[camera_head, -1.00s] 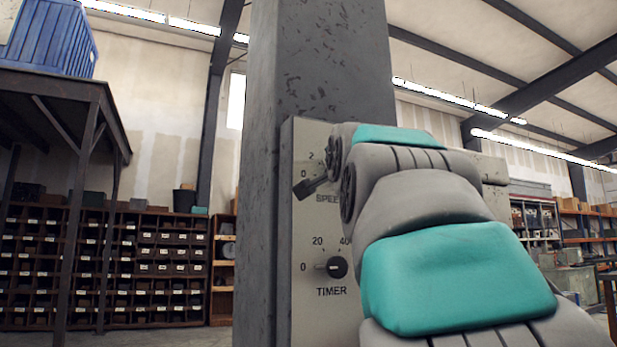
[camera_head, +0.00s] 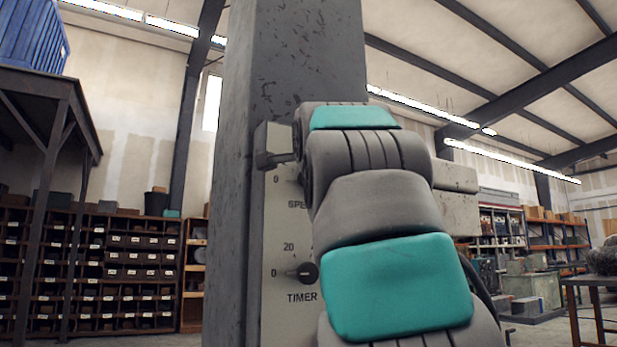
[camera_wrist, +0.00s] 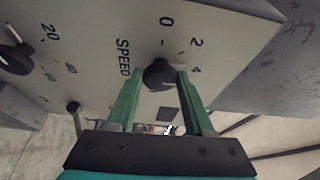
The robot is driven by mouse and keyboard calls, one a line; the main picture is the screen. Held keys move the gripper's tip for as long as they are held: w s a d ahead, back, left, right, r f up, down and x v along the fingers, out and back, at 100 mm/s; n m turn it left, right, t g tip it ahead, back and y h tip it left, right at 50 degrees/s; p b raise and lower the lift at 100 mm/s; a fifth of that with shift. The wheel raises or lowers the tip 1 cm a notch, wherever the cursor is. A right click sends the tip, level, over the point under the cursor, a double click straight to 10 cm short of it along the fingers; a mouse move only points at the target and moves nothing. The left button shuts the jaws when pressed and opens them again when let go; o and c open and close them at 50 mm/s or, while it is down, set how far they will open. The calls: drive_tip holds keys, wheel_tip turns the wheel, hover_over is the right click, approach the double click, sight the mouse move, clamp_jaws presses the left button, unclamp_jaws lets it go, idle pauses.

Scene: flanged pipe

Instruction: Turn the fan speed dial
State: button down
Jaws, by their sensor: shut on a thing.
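In the head view my arm hides the speed dial and most of the SPEED label. The control panel (camera_head: 283,225) is fixed to a grey column and shows a "0" mark and part of the lettering.
The black TIMER knob (camera_head: 308,273) sits lower on the same panel, close to my arm; it also shows in the wrist view (camera_wrist: 15,57). The grey column (camera_head: 290,60) rises behind. Shelves with bins (camera_head: 100,265) stand far left, and a dark table holds a blue crate (camera_head: 32,35).

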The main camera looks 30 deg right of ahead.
drive_tip(key=shift+f, duration=0.1)
idle(0.3)
drive_tip(key=shift+c, duration=1.5)
unclamp_jaws()
drive_tip(key=b+v, duration=0.1)
drive_tip(key=v, duration=0.6)
drive_tip(key=shift+s, duration=0.4)
